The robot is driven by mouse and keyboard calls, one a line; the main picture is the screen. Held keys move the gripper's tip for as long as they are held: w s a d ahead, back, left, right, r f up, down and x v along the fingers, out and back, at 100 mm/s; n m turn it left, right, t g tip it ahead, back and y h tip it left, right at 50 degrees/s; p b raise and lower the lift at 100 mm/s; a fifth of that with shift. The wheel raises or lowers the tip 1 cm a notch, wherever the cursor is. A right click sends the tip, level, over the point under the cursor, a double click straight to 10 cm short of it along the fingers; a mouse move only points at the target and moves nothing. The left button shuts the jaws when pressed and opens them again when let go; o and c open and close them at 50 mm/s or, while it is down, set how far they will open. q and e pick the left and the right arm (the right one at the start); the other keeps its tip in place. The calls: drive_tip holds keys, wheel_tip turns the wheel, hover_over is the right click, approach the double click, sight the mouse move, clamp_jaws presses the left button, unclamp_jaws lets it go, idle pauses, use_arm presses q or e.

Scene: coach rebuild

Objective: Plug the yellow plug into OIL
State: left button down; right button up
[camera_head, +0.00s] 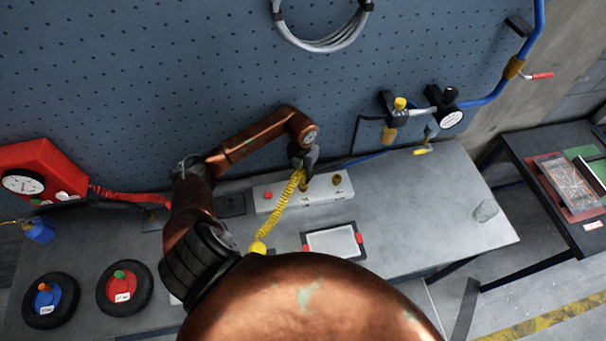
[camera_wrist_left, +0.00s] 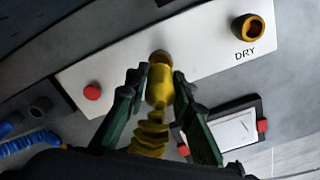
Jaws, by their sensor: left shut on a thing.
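My left gripper (camera_head: 304,176) reaches down to the white socket box (camera_head: 292,201) on the bench. In the left wrist view, my left gripper (camera_wrist_left: 159,80) is shut on the yellow plug (camera_wrist_left: 158,92), one finger on each side. The plug's coiled yellow hose (camera_head: 281,206) trails toward me. The plug's nose points at a brass socket (camera_wrist_left: 160,57) on the box. The two overlap in view, so I cannot tell whether they touch or how deep the plug sits. No OIL label is readable. The other socket (camera_wrist_left: 248,27) is marked DRY. My right gripper is not in view.
A red button (camera_wrist_left: 92,92) is at the box's left end. A framed tablet (camera_head: 334,242) lies in front of the box. Two black wheels (camera_head: 50,318) (camera_head: 138,306) lie at left. A red gauge unit (camera_head: 45,168) stands behind them. The bench's right part is mostly clear.

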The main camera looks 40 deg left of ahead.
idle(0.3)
use_arm(q)
drive_tip(key=shift+f+b, duration=0.6)
drive_tip(key=shift+f, duration=0.1)
drive_tip(key=shift+f+b, duration=0.6)
drive_tip(key=shift+f, duration=0.2)
drive_tip(key=c, duration=1.6)
unclamp_jaws()
drive_tip(key=shift+r, duration=0.15)
wheel_tip(320, 180, up, 12)
drive_tip(key=shift+f, duration=0.1)
